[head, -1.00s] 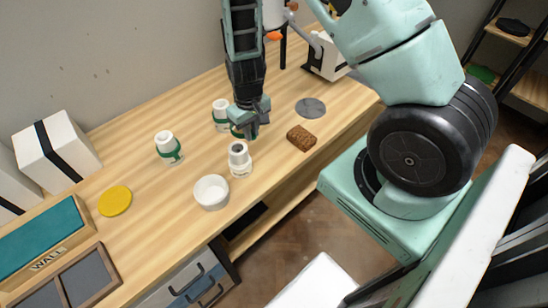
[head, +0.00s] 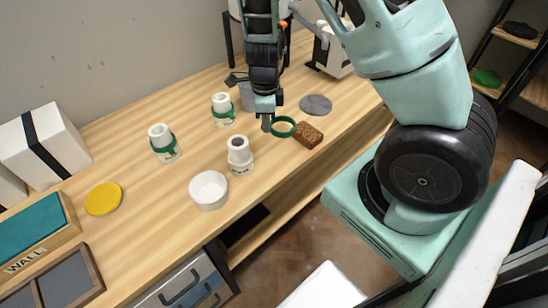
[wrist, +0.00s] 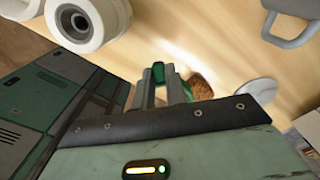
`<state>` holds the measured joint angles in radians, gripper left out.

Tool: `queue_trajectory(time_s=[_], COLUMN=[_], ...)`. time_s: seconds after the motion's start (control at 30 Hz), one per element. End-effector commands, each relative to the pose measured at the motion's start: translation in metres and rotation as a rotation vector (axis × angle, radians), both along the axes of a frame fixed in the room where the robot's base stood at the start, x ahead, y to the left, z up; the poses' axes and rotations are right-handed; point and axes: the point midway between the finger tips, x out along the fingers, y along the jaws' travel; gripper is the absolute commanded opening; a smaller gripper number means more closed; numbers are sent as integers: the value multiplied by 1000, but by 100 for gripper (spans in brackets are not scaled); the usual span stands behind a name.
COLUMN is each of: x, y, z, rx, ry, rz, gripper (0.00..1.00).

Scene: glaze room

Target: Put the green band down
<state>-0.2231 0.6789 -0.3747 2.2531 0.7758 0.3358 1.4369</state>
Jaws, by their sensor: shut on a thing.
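The green band (head: 283,126) is a thin ring at the right of my gripper (head: 267,124), just left of the brown block. My gripper points down and is shut on the band's edge. In the wrist view the band (wrist: 187,91) shows green between and beside the fingers (wrist: 159,88), partly hidden by them. The band looks low over the wooden bench (head: 150,215); I cannot tell whether it touches the top.
A white jar without a band (head: 240,155) stands left of my gripper. Two jars with green bands (head: 163,143) (head: 223,109) stand farther left. The brown block (head: 308,135), grey disc (head: 315,104), white bowl (head: 208,190) and grey mug (head: 247,97) are nearby.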

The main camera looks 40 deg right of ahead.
Motion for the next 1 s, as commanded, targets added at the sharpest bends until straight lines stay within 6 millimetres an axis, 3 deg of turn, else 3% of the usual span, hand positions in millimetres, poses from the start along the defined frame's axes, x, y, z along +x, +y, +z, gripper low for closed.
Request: queue_trajectory(time_s=[0.2, 0.4, 0.53, 0.8, 1.0], x=[2, 4, 4, 3, 4], y=[-2, -2, -3, -3, -3], z=[7, 12, 6, -41, -55], rx=[-2, -1, -1, -1, -1], ry=[-2, 0, 1, 3, 1], rz=[-511, -782, -846, -855, -852], gripper=[0, 0, 0, 0, 0])
